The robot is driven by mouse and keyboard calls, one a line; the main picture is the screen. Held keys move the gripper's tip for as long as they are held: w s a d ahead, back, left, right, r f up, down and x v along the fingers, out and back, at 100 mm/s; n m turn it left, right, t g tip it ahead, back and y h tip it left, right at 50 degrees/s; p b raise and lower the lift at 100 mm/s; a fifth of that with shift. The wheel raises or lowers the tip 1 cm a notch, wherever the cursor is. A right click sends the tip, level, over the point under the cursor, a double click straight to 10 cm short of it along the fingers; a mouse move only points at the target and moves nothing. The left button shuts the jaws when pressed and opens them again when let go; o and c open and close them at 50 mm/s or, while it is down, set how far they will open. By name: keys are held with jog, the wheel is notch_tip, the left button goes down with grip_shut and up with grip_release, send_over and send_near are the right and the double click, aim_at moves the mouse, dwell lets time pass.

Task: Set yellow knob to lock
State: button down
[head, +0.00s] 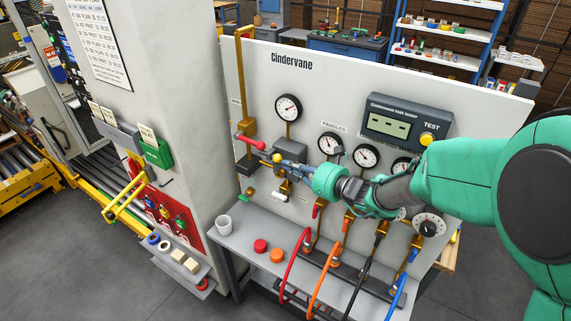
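A small round yellow knob (277,158) shows on the left part of the white Cindervane panel (345,90), beside a grey block with brass pipework. My gripper (284,161) is at the knob, coming in from the right along the panel face. Its fingertips are at or very near the knob. They are too small and too much covered by the wrist to tell whether they grip it. No lock marking can be read at the knob. A larger yellow button (427,139) sits below the word TEST on the grey tester box (392,122).
A red-handled lever (250,142) is just left of the knob. Round gauges (288,107) and brass valves line the panel. A pale pillar (160,90) stands left.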

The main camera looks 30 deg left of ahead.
jog(key=v, duration=1.1)
jog(key=shift+d, duration=0.25)
jog(key=shift+s+r, duration=0.1)
jog(key=shift+r, duration=0.05)
jog(key=s+d+r+n+g+h+b, duration=0.1)
jog(key=s+d+r+n+h, duration=0.1)
jog(key=s+d+n, duration=0.4)
jog(key=s+d+r+n+g+h+b, duration=0.1)
jog(key=s+d+r+n+h, duration=0.25)
jog(key=s+d, duration=0.35)
jog(key=s+d+n+t+h+b, duration=0.1)
jog(key=s+d+n+h, duration=0.4)
jog(key=d, duration=1.1)
jog(key=s+d+n+t+h+b, duration=0.1)
jog(key=s+d+n+t+h, duration=0.2)
jog(key=d, duration=1.4)
jog(key=s+n+h, duration=0.2)
jog(key=s, duration=0.1)
jog(key=shift+f+n+t, duration=0.25)
jog(key=shift+n+t, duration=0.05)
jog(key=shift+n, duration=0.05)
jog(key=shift+d, duration=0.1)
